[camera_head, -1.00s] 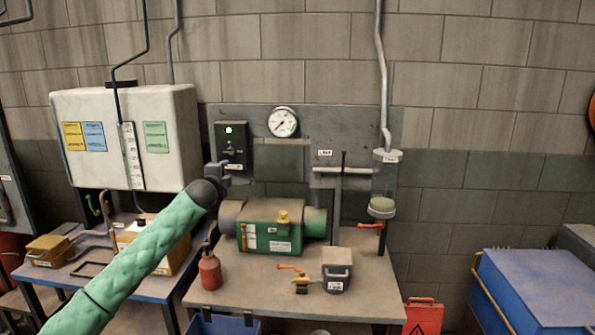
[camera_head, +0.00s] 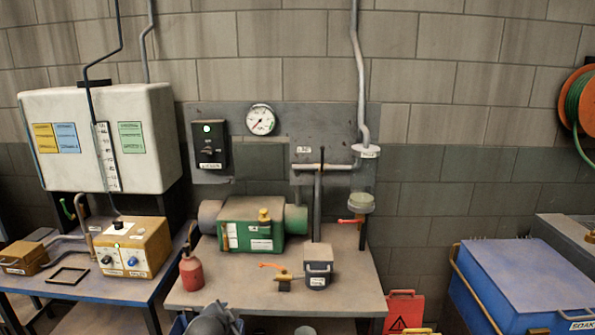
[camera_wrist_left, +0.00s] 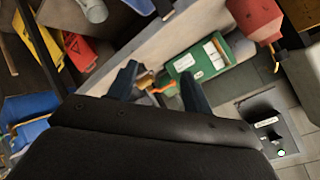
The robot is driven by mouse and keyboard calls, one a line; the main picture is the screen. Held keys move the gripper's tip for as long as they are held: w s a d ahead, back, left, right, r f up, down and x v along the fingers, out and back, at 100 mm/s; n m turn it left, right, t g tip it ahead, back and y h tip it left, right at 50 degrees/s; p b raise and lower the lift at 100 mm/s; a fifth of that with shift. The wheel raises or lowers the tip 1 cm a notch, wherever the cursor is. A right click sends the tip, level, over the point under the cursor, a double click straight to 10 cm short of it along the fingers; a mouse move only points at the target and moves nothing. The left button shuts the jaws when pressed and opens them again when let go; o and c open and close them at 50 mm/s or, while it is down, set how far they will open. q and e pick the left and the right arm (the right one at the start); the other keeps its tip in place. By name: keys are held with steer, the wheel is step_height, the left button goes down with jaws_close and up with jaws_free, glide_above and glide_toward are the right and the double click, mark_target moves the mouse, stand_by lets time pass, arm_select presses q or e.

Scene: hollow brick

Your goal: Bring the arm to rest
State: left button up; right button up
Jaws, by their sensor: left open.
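My left gripper (camera_wrist_left: 158,85) shows in the left wrist view with its two dark fingers spread apart and nothing between them. Beyond the fingers are the bench and the green pump (camera_wrist_left: 200,65). In the head view a dark grey part of my arm (camera_head: 212,320) shows at the bottom edge, in front of the bench; the fingers cannot be made out there. The green pump (camera_head: 250,225) sits on the bench (camera_head: 225,285) under a round gauge (camera_head: 261,120). A black switch box (camera_head: 210,145) with a green light is on the wall panel. My right gripper is not in view.
A red bottle (camera_head: 191,272), an orange-handled valve (camera_head: 284,280) and a grey box (camera_head: 318,265) stand on the bench. A yellow control box (camera_head: 133,250) is on the left table. A blue chest (camera_head: 525,285) and a red warning sign (camera_head: 403,311) are at the right.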

arm_select(q)
steer(key=s+a+f+n+g, duration=0.1)
steer(key=s+f+n+g, duration=0.25)
steer(key=s, duration=1.05)
steer(key=s+f+n+g, duration=0.2)
steer(key=s+f, duration=0.2)
steer(key=s, duration=0.9)
steer(key=s+a+f+n+g, duration=0.1)
steer(key=s+f+n+g, duration=0.15)
steer(key=s, duration=1.15)
steer(key=s+d+f+g, duration=0.1)
steer(key=s+f, duration=0.1)
steer(key=f, duration=1.8)
steer(key=s+d+f, duration=0.2)
steer(key=s+f, duration=0.1)
steer(key=f, duration=1.8)
steer(key=shift+d+n+g, duration=0.2)
steer(key=shift+n+g, duration=0.2)
steer(key=shift+c, duration=0.4)
